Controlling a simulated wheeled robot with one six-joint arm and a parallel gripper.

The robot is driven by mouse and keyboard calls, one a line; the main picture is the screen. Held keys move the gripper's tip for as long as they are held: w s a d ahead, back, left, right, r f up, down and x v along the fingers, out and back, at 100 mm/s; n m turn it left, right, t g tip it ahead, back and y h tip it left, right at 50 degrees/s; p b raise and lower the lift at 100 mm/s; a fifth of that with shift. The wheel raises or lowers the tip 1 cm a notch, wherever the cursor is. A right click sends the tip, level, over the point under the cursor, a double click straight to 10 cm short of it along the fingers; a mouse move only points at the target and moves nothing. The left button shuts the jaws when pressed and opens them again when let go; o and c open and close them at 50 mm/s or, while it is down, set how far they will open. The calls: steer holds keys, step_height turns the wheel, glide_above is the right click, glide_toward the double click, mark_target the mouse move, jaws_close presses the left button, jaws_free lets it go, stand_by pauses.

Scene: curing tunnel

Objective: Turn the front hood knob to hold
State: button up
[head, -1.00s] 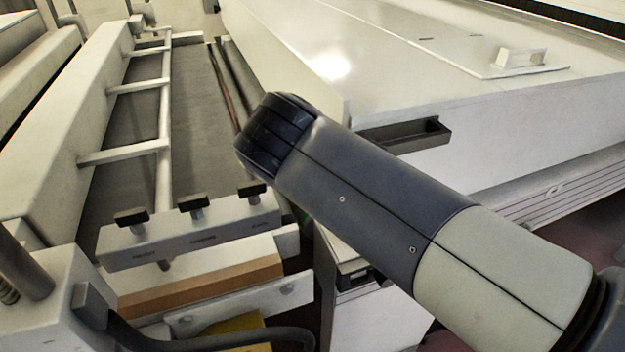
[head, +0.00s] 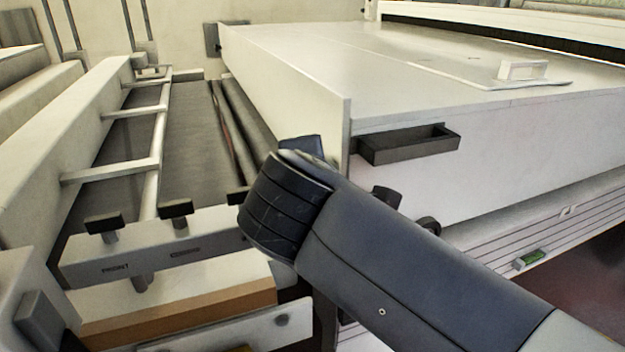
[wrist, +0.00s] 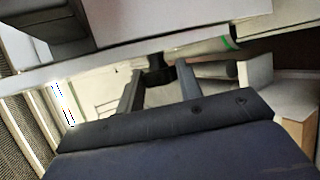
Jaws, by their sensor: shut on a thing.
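In the wrist view my gripper (wrist: 158,84) has its two grey fingers on either side of a small dark knob (wrist: 157,70), shut on it. The knob sits against a pale surface, and its pointing direction and any marks are too small to read. In the head view my arm hides the gripper and this knob. A pale panel (head: 150,248) at the left carries a left black knob (head: 104,222) above a label reading FRONT, a middle black knob (head: 176,208), and a right one (head: 238,195) partly behind my arm.
The big white hood (head: 290,90) fills the right, with a dark tray-like handle (head: 408,145) on its front face. A wooden strip (head: 180,312) lies below the panel. A small green piece (head: 530,258) shows on the ledge at lower right.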

steer(key=o, duration=1)
steer(key=shift+p+v, duration=0.8)
steer(key=shift+v, duration=4.6)
